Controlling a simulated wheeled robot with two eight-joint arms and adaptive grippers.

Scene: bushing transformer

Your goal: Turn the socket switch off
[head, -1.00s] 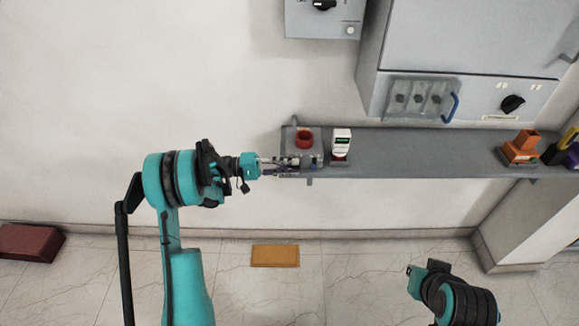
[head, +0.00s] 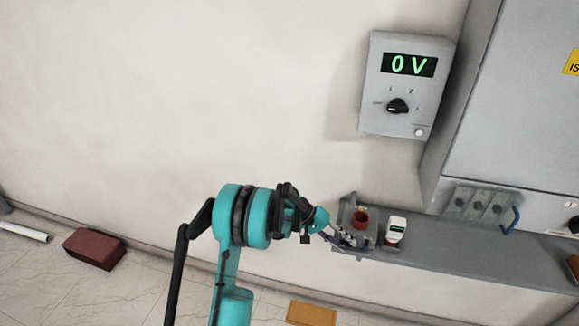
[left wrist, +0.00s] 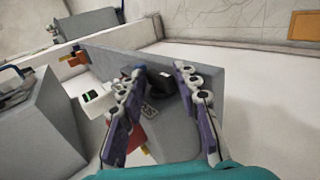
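The grey socket box (head: 348,208) stands at the left end of a grey shelf, with a red round socket (head: 360,218) on it. My left gripper (head: 346,239) is at the front of this box. In the left wrist view its two purple fingers (left wrist: 160,72) are spread apart. A black knob-like part (left wrist: 159,88), probably the socket switch, shows between and beyond the fingers. I cannot tell whether they touch it, and its setting is not readable. Part of the red socket (left wrist: 135,132) shows behind the finger on the left. My right gripper is out of view.
A white device (head: 396,229) stands on the shelf (head: 470,265) right of the socket box. A wall meter (head: 407,85) reads 0 V above. A large grey cabinet (head: 515,110) is at right. A dark red box (head: 94,249) lies on the floor at left.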

